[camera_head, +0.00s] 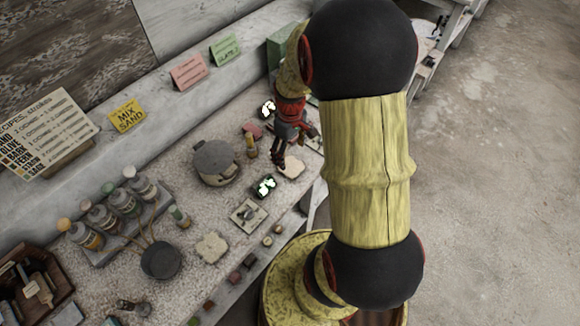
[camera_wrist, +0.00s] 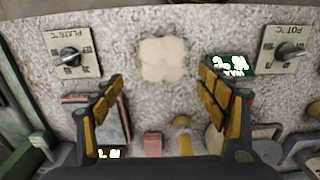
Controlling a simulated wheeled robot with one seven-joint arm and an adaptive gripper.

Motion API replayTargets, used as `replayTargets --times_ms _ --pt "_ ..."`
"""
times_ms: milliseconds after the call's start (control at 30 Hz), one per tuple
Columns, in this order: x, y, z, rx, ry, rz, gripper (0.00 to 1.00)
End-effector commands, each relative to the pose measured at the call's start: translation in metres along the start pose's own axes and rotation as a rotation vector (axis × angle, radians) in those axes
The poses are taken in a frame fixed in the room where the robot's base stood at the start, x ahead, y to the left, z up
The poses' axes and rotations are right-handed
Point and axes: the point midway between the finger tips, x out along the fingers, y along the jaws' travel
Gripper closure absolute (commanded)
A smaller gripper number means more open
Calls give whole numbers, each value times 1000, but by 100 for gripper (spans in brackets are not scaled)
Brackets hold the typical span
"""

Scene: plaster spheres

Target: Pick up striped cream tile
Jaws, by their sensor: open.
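A cream tile (camera_wrist: 162,58) with wavy edges lies flat on the speckled counter in the wrist view, just beyond my fingertips and centred between them. I cannot make out stripes on it. It also shows in the head view (camera_head: 292,167), close to my gripper (camera_head: 283,150). My gripper (camera_wrist: 161,84) is open, with nothing between its yellow-padded fingers. A second cream tile (camera_head: 212,248) with wavy edges lies further down the counter in the head view.
A plate dial (camera_wrist: 70,58) and a pot dial (camera_wrist: 289,51) flank the tile. A lit green display (camera_wrist: 229,66) is near the right finger. A pink block (camera_wrist: 153,144) and a yellow-topped bottle (camera_wrist: 183,137) are below. A grey pot (camera_head: 215,161) stands nearby.

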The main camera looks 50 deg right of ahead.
Motion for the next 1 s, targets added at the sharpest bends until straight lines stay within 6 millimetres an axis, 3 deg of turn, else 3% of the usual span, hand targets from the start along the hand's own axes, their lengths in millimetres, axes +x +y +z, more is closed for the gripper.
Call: replayTargets --times_ms 567,800,1000 --pt "65 -3 5 2 -1 -1 26" --pt "67 -3 5 2 0 0 26" --pt "66 -3 5 2 0 0 37"
